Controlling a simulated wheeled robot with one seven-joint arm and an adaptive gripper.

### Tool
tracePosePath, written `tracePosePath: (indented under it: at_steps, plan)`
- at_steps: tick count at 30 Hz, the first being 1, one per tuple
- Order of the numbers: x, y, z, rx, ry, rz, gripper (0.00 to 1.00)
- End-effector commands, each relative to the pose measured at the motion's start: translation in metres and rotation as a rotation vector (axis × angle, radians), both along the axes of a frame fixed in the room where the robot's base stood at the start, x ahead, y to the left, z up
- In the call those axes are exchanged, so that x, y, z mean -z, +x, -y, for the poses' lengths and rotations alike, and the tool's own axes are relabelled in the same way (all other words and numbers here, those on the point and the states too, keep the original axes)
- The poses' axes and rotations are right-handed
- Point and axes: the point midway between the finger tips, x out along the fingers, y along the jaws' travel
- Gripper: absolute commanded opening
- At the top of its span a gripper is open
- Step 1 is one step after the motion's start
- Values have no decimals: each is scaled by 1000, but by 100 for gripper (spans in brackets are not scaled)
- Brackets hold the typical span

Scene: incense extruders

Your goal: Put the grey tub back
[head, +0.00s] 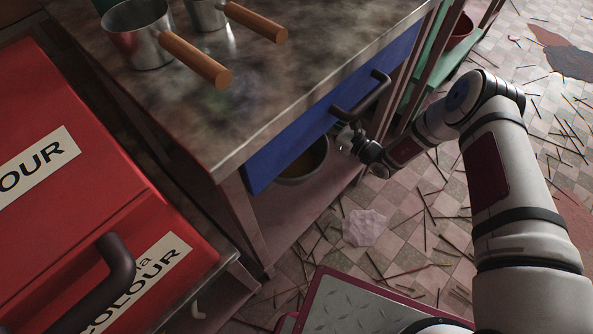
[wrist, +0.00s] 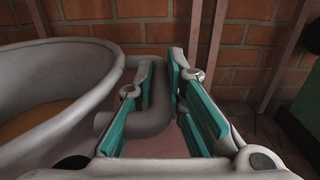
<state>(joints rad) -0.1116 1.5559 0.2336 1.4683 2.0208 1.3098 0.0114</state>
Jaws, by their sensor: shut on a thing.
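The grey tub (head: 299,181) stands low under the metal-topped table, partly hidden by the blue drawer front, with something brown inside. In the wrist view the tub (wrist: 62,62) fills the left side, its rim curving beside my gripper. My gripper (head: 347,142) is at the tub's right side, just below the dark drawer handle in the head view. In the wrist view my gripper (wrist: 160,84) has its teal-padded fingers on either side of a grey curved handle (wrist: 155,108) beside the tub and is shut on it. The join between handle and tub is partly hidden.
The blue drawer front (head: 330,112) with its dark handle (head: 364,98) is close above my gripper. Metal pots with wooden handles stand on the table (head: 270,75). A red case (head: 95,130) is at left. Sticks litter the floor. A brick wall (wrist: 240,50) is behind.

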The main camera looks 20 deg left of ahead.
Motion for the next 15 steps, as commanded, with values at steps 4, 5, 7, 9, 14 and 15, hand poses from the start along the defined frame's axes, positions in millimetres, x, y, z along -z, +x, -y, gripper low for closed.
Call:
tracePosePath:
  at_steps: [4,5,7,9,14,15]
  plan:
    - [31,-2,-1,-4,-1,0,0]
    - [36,-2,-1,-4,-1,1,0]
    - [48,-2,-1,-4,-1,0,0]
    - [55,-1,-1,-3,0,1,0]
    - [64,-1,-1,-3,0,1,0]
    - [67,-2,-1,-3,0,1,0]
